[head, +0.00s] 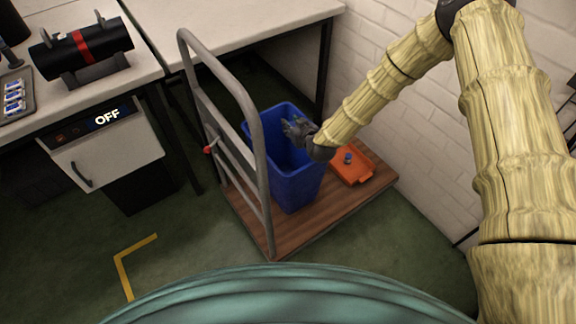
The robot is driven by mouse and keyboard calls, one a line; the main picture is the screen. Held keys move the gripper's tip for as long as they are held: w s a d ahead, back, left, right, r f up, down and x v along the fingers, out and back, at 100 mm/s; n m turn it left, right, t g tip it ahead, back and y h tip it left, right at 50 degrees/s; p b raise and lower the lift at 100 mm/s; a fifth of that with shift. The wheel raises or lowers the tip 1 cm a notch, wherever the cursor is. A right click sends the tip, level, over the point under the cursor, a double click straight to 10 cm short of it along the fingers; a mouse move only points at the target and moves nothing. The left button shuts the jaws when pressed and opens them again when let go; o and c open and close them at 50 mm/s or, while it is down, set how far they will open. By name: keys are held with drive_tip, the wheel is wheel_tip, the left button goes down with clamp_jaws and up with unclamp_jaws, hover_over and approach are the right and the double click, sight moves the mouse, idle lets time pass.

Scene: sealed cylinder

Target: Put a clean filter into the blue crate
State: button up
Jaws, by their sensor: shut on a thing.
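The blue crate (298,188) is a tall, open-topped bin standing upright on a cart. My gripper (293,130) is over its mouth, near the rim, pointing left. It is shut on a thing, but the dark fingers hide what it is. Several small blue and white pieces (14,97), possibly filters, lie on a grey tray (29,78) at the far left. I cannot tell whether they are clean. The inside bottom of the crate is hidden.
The cart (328,218) has a wooden deck and a grey handle frame (252,112) left of the crate. An orange lid-like piece (358,170) lies right of it. A black cylinder with a red band (86,48) rests on the left bench, above a cabinet (108,150) reading OFF.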

drive_tip(key=shift+f+b, duration=0.45)
drive_tip(key=shift+f, duration=0.7)
drive_tip(key=o, duration=1)
drive_tip(key=shift+s, duration=0.1)
drive_tip(key=v, duration=1.2)
